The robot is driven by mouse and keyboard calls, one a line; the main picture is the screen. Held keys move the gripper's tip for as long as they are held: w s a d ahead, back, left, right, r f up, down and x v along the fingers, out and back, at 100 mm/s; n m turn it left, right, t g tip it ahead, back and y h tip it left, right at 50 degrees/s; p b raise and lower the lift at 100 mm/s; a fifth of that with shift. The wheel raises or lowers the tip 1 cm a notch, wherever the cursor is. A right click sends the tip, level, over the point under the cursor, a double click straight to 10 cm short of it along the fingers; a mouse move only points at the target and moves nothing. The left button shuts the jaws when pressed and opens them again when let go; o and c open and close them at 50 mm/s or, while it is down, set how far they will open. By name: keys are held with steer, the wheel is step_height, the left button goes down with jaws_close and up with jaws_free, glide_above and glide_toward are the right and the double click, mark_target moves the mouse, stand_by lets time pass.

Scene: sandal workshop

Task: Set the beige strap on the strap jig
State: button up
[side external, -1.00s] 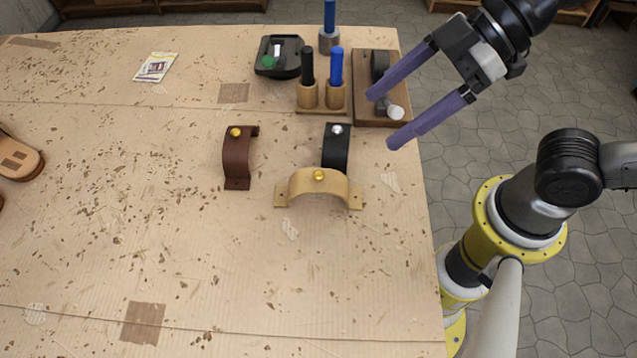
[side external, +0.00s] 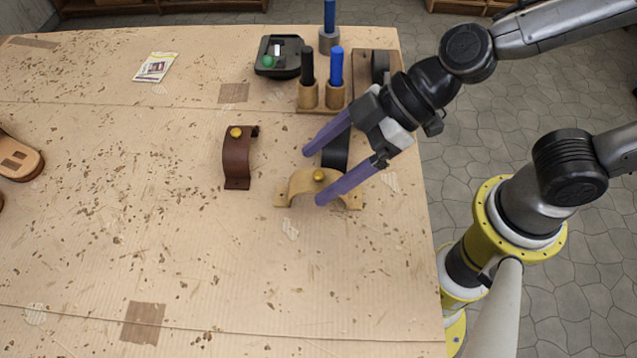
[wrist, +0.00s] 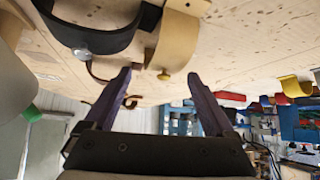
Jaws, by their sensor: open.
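The beige strap (side external: 300,181), an arch with flat end tabs and a brass knob, stands on the table near the right edge. It also shows in the wrist view (wrist: 176,42). My gripper (side external: 313,176) is open and empty; its two purple fingers reach over the beige and black straps, one fingertip in front of the beige arch. In the wrist view my gripper (wrist: 160,82) has the brass knob between its fingers in the picture; I cannot tell if it touches. The likely strap jig, a brown wooden board (side external: 362,66) with a dark round block, is partly hidden by my arm.
A black strap (side external: 336,152) stands right behind the beige one, partly covered by my gripper. A brown strap (side external: 237,160) stands to the left. Blue and black-handled tools in a wooden holder (side external: 322,95) and a black tray (side external: 278,58) lie behind. The front table is clear.

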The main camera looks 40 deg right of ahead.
steer(key=shift+x, duration=0.75)
jaws_close()
